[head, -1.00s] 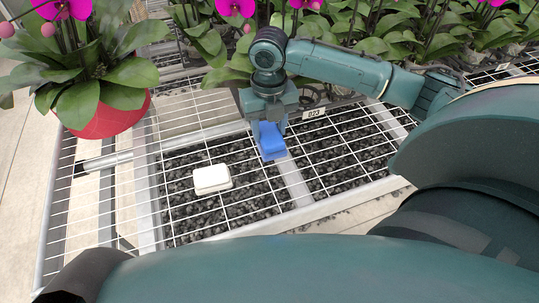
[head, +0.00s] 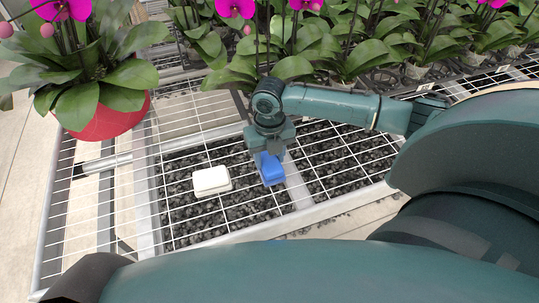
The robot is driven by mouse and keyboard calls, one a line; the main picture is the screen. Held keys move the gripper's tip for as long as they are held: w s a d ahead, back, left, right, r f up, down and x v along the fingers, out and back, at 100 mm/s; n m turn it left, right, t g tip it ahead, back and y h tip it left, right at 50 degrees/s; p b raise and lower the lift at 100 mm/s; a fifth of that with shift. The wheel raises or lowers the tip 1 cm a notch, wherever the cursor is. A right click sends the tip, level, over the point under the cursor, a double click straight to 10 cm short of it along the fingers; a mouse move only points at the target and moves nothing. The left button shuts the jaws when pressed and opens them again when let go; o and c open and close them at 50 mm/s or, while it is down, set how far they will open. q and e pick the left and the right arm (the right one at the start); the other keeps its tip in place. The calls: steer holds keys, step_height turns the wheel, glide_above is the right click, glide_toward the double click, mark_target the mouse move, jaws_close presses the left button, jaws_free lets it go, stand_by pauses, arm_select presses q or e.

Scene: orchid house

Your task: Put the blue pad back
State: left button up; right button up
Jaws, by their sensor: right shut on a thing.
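The blue pad (head: 271,171) is at the fingers of my right gripper (head: 268,152), which is shut on it. The gripper points down from above, and its fingertips are mostly hidden by the pad and the gripper body. The pad is over or on the white wire bench (head: 206,237); I cannot tell whether it touches the mesh. A white pad (head: 211,180) lies on the mesh to the left of the blue one, a small gap apart. My left gripper is not visible.
A red pot (head: 112,122) with a pink orchid stands at the bench's left. Rows of orchid plants (head: 350,45) line the back. The mesh in front of and left of the white pad is clear. The bench's front rail runs close to my body.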

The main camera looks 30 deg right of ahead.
steer(key=shift+f, duration=0.1)
steer(key=o, duration=1)
step_height(320, 180, up, 12)
steer(key=shift+w+r, duration=0.1)
steer(key=shift+r, duration=0.05)
stand_by(0.3)
